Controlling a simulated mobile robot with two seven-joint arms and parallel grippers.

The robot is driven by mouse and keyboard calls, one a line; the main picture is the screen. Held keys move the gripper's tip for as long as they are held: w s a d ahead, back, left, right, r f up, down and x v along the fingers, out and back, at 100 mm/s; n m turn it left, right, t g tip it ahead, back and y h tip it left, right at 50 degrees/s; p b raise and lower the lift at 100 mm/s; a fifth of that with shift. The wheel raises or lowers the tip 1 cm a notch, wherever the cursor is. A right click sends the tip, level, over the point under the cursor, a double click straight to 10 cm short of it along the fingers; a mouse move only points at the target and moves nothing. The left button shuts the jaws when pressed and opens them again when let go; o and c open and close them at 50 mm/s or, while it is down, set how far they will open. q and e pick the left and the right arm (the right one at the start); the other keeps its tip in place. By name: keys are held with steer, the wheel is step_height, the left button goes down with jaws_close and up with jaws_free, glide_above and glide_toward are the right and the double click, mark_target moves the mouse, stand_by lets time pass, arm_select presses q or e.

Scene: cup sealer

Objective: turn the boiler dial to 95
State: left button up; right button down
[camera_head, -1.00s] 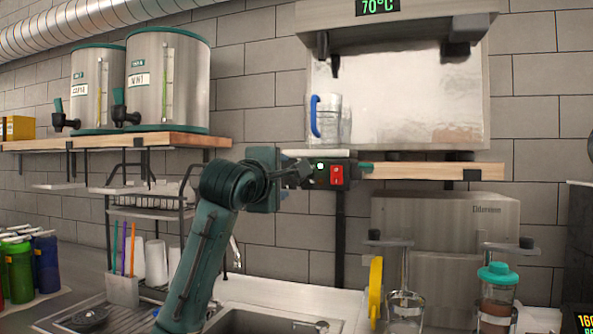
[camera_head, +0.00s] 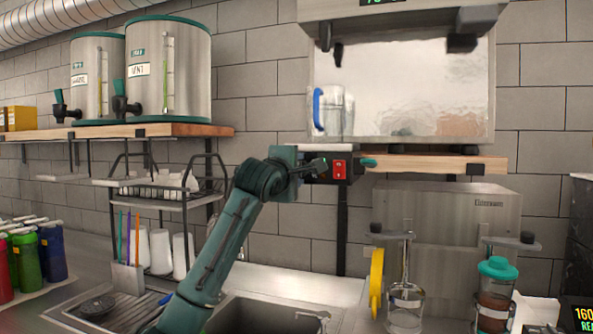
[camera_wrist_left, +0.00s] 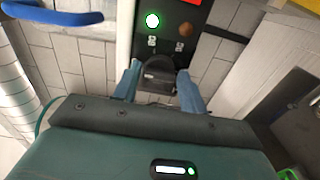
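The boiler's control panel (camera_head: 341,169) hangs under the shelf, with a green lit light and a red switch. In the left wrist view the black dial (camera_wrist_left: 160,74) sits on this dark panel, below the green light (camera_wrist_left: 152,20). My left gripper (camera_head: 316,167) is at the panel's left part in the head view. In the left wrist view its blue fingers (camera_wrist_left: 159,78) stand apart, one on each side of the dial; firm contact is not clear. The boiler's temperature display (camera_head: 384,2) is cut off at the top edge and cannot be read now. My right gripper is out of view.
A teal-tipped lever (camera_head: 369,162) is to the panel's right. A dish rack (camera_head: 160,190) stands left of my arm, and a sink (camera_head: 270,316) lies below.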

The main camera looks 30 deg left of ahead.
arm_select(q)
steer(key=c, duration=0.7)
steer(key=shift+o, duration=0.2)
steer(key=shift+f+m, duration=0.15)
steer(key=shift+m, duration=17.95)
